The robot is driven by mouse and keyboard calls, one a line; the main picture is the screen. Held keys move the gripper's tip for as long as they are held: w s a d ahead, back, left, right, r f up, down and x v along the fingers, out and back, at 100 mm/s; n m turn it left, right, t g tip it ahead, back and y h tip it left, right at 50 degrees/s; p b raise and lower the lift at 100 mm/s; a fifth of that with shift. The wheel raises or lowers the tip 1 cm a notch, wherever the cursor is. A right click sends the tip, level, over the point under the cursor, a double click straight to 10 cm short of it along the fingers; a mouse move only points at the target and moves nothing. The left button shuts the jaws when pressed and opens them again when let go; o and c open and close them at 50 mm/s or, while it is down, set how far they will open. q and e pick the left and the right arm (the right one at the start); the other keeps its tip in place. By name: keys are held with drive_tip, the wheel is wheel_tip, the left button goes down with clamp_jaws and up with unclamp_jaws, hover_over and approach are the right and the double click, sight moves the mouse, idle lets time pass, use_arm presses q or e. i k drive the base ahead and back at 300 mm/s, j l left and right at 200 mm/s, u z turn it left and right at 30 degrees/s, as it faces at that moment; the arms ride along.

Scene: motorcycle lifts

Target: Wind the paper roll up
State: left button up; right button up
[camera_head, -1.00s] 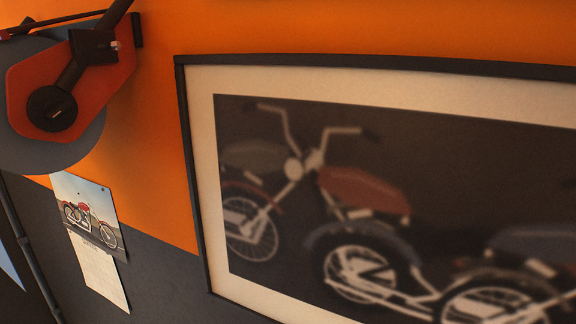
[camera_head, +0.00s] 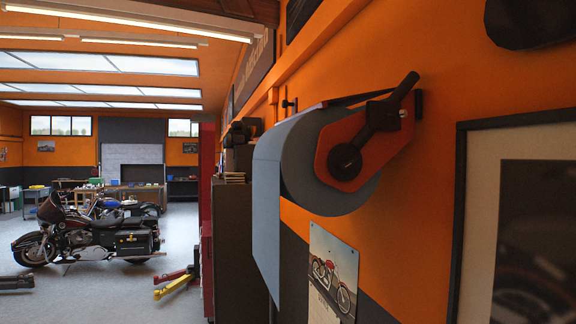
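The paper roll (camera_head: 305,165) is a large blue-grey roll mounted on the orange wall, right of the middle in the head view. A long sheet of its paper (camera_head: 266,215) hangs down on its left side. A red bracket (camera_head: 340,135) covers the near end of the roll. A black arm with a handle (camera_head: 398,97) and a round black hub (camera_head: 345,162) sits on that bracket, pointing up and right. Neither of my grippers shows in the view.
A calendar with a motorcycle picture (camera_head: 333,272) hangs below the roll. A framed picture (camera_head: 480,215) is on the wall at the right. A dark cabinet (camera_head: 236,235) stands behind the paper. A parked motorcycle (camera_head: 85,238) and open grey floor (camera_head: 110,290) lie to the left.

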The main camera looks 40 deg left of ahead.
sight(293, 143)
drive_tip(key=u, duration=1.05)
